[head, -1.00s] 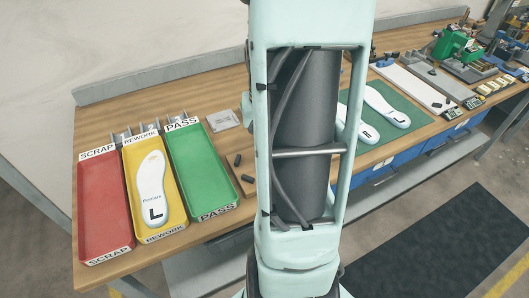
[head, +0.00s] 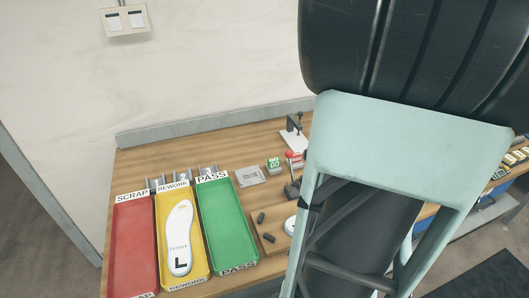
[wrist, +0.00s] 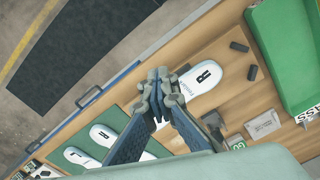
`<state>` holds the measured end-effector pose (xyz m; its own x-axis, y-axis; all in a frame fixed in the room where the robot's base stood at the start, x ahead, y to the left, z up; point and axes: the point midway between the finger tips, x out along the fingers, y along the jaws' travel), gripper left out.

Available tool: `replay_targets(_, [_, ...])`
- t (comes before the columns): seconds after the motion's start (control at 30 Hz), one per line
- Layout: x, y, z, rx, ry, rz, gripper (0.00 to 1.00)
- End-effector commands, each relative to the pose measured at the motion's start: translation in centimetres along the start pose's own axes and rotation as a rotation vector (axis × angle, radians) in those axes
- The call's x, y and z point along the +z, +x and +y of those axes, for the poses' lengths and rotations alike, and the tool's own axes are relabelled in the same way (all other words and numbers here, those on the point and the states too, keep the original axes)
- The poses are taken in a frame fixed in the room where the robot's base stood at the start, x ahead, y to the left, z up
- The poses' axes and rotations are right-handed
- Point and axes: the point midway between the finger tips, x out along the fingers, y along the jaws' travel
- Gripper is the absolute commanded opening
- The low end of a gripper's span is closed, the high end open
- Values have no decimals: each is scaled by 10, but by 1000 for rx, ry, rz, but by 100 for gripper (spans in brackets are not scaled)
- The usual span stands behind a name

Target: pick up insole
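In the wrist view, my gripper (wrist: 161,75) has its fingertips together, with nothing visible held. A white insole marked R (wrist: 203,77) lies on the wooden board, just right of the fingertips and partly covered by them. Two more white insoles, a left one (wrist: 80,156) and one beside it (wrist: 105,134), lie on the green mat (wrist: 117,117). In the head view, an insole marked L (head: 180,235) lies in the yellow REWORK tray (head: 163,208). An insole on the wooden board (head: 291,226) is mostly hidden by my arm. My gripper is not visible in the head view.
The red SCRAP tray (head: 133,245) and green PASS tray (head: 226,225) flank the yellow tray. Small black blocks (wrist: 239,46), a grey plate (wrist: 263,124) and a small stand (head: 293,135) are nearby. A wall stands behind the table.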

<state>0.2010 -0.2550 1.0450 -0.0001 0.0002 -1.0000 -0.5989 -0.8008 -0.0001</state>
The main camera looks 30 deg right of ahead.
Motion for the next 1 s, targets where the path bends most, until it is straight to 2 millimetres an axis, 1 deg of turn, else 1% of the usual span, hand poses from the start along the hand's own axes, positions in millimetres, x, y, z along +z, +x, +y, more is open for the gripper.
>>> replay_targets(0.13, [0,0,0,0,0,0,0])
replay_targets(0.17, [0,0,0,0,0,0,2])
replay_targets(0.87, [0,0,0,0,0,0,79])
replay_targets(1.0, [0,0,0,0,0,0,80])
